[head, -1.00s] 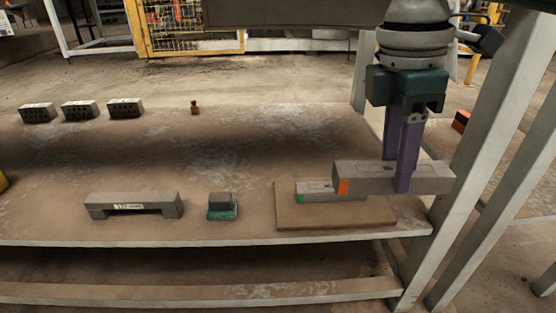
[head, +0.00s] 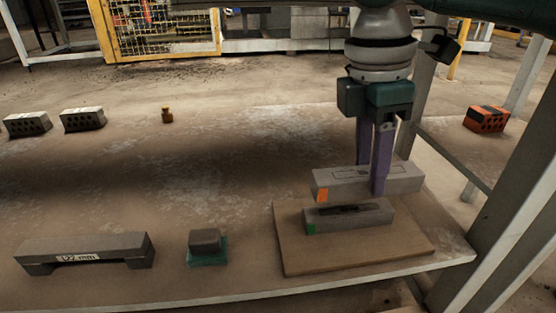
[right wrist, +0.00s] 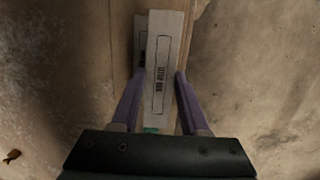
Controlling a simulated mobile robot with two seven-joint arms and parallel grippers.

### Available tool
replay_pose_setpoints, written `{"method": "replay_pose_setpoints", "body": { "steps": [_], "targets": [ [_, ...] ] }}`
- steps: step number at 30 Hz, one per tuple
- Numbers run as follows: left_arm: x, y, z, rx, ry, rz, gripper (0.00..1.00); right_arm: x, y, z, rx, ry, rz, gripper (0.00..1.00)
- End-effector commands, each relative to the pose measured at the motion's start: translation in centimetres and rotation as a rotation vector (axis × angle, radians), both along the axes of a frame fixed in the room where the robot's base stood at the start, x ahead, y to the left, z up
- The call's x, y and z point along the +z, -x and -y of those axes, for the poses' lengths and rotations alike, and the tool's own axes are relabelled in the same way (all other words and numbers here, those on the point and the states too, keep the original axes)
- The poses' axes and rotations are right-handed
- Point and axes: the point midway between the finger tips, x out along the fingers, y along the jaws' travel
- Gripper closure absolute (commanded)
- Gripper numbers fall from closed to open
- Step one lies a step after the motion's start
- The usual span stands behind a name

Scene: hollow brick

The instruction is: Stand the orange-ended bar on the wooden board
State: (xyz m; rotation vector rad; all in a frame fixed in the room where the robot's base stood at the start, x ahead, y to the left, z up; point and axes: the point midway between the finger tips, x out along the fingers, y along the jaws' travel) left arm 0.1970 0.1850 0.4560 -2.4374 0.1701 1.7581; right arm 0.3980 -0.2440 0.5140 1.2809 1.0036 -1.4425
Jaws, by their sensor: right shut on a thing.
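The orange-ended bar (head: 345,182) is a long grey block with an orange left end. It lies level in my right gripper (head: 371,180), whose purple fingers are shut on it across its width. It also shows between the fingers in the right wrist view (right wrist: 163,60). A green-ended grey bar (head: 350,216) with a dark mark on top lies on the wooden board (head: 300,258), in front of the held bar. I cannot tell whether the held bar touches the board, as its underside is partly hidden. My left gripper is not in view.
A small grey block on a green base (head: 206,247) and a bridge-shaped grey block (head: 85,250) stand left of the board. Hollow bricks (head: 82,118) and a small brass weight (head: 167,115) are farther back. An orange brick (head: 487,119) is at right. The table's middle is clear.

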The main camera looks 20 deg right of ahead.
Motion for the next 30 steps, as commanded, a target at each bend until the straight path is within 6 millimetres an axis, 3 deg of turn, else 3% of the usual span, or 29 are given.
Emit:
{"method": "replay_pose_setpoints", "body": {
  "steps": [1,3,14,30],
  "targets": [
    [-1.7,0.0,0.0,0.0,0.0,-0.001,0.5,-2.0,0.0,0.0,0.0,0.0,-0.001,1.0],
    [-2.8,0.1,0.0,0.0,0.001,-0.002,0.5,-3.4,0.0,0.0,0.001,0.0,0.0,1.0],
    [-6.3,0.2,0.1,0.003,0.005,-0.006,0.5,-7.9,0.0,0.0,0.001,0.0,0.001,1.0],
    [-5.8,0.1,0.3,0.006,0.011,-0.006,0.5,-8.5,0.0,0.0,0.001,0.0,-0.001,1.0]
  ]
}}
